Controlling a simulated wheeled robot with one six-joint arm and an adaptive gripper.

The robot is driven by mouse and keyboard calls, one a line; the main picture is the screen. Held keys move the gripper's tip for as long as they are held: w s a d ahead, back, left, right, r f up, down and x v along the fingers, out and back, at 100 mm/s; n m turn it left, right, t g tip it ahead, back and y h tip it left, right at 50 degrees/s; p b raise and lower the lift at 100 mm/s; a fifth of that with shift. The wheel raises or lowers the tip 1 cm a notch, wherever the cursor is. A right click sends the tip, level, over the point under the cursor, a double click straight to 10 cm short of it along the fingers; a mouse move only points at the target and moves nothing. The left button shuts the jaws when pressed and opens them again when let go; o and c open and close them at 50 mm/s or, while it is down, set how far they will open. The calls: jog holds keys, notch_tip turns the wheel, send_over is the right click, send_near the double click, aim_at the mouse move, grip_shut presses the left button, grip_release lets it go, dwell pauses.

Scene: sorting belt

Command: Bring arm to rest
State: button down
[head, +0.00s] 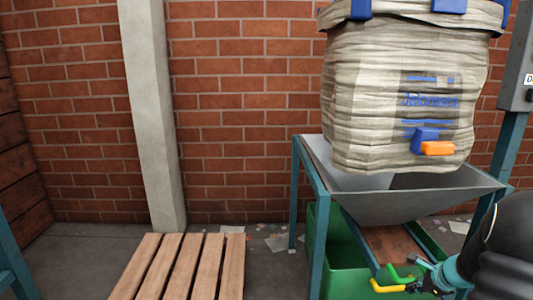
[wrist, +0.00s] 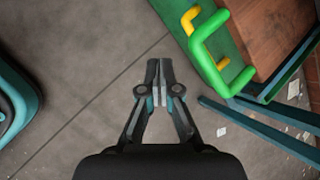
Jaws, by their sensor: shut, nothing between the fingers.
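My gripper (head: 424,266) is at the lower right of the head view, partly cut off with my black arm behind it. In the wrist view my gripper (wrist: 159,66) points away over bare concrete floor, its fingers together and empty. A green handle (wrist: 208,55) and a yellow handle (wrist: 190,18) stand to the right of the fingertips, apart from them in the picture. A yellow handle (head: 393,285) also shows just left of my gripper in the head view.
A large woven sack (head: 360,110) hangs over a grey hopper (head: 405,204) on a blue-green frame (head: 322,230). A green bin (head: 345,265) stands beneath. A wooden pallet (head: 185,265) lies on the floor to the left. Paper scraps litter the floor by the brick wall (head: 245,130).

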jog(key=s+a+r+n+h, duration=0.1)
jog(key=s+a+r+n, duration=0.9)
jog(key=s+a+n, duration=0.2)
jog(key=s+a+r+n+h, duration=0.1)
jog(key=s+a+r+n, duration=0.9)
jog(key=s+a, duration=0.5)
jog(key=shift+a+r+n+g+h, duration=0.3)
jog(key=shift+a+n, duration=0.25)
jog(key=shift+n, duration=0.55)
